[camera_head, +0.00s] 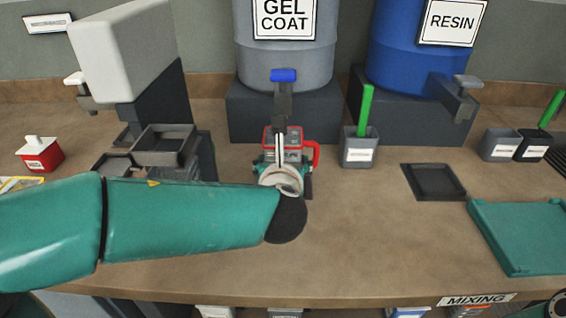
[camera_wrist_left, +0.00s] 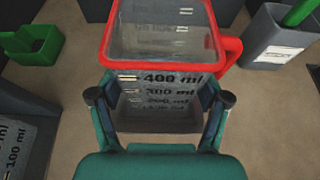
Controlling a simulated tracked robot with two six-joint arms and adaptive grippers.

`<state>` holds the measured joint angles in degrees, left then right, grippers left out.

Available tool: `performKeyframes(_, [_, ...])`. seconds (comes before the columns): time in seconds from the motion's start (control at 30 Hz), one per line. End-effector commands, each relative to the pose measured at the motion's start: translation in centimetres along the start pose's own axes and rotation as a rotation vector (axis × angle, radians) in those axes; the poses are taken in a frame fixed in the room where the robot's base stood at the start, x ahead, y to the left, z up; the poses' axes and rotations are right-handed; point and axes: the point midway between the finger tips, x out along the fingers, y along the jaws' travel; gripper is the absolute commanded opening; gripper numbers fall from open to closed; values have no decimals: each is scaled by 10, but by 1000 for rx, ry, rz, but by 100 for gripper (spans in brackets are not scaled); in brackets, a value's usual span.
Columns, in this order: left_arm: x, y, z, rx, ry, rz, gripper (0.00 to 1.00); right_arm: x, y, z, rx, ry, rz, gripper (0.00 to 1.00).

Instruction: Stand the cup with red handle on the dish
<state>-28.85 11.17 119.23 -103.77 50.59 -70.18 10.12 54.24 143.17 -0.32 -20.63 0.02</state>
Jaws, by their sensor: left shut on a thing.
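The cup with red handle (camera_head: 288,148) is a clear measuring cup with a red rim and ml marks. It stands upright below the blue-handled tap of the gel coat drum, its handle to the right. My left gripper (camera_head: 284,172) is shut on it; the wrist view shows the fingers (camera_wrist_left: 160,100) on both sides of the cup (camera_wrist_left: 160,75). A dark square dish (camera_head: 435,182) lies empty on the bench at the right. A dark edge shows beside the cup's base, mostly hidden; I cannot tell whether the cup touches it. My right gripper is not in view.
The gel coat drum (camera_head: 285,55) and blue resin drum (camera_head: 415,50) stand on dark blocks behind. A grey pot (camera_head: 360,150) with a green stick stands between cup and dish. A teal tray (camera_head: 525,238) lies at right.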

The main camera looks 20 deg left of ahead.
Motion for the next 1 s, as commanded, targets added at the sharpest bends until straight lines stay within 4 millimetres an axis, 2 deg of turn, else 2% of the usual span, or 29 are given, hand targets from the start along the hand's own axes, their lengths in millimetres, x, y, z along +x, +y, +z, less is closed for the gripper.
performKeyframes(0.7, [2,0,-5,0,0,0,41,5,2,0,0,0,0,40])
performKeyframes(0.73, [2,0,-4,0,-1,0,81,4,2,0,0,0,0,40])
performKeyframes(0.83, [2,0,-4,0,0,0,98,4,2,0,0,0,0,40])
performKeyframes(1.0, [2,0,-4,0,0,0,100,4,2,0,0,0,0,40])
